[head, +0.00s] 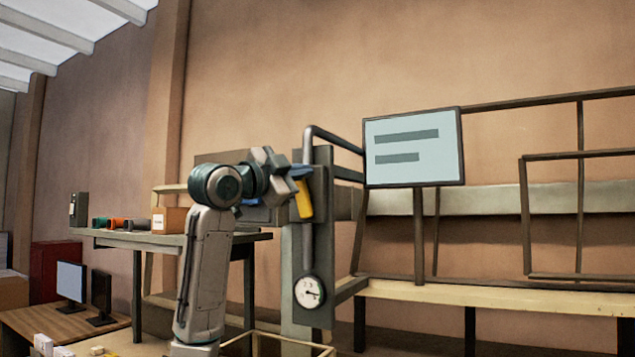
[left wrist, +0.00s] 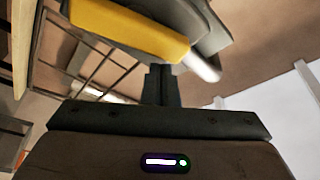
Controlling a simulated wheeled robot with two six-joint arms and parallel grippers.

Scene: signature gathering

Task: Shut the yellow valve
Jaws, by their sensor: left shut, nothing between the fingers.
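The yellow valve handle (head: 303,199) hangs down, slightly tilted, on the grey upright panel in the head view. In the left wrist view the yellow handle (left wrist: 130,28) crosses the top left as a thick bar, beside a dark grey body and a pale metal rod. My left gripper (head: 290,178) is at the upper left of the handle and partly covers the valve. Its fingers (left wrist: 160,75) are shut and empty, with tips close to the handle; I cannot tell whether they touch. A bit of blue shows beside the gripper. My right gripper is not in view.
A round gauge (head: 309,292) sits low on the panel (head: 304,245). A bent grey pipe (head: 335,138) runs above the valve. A sign board (head: 414,148) stands to the right. A table (head: 150,240) with small items is behind my arm.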

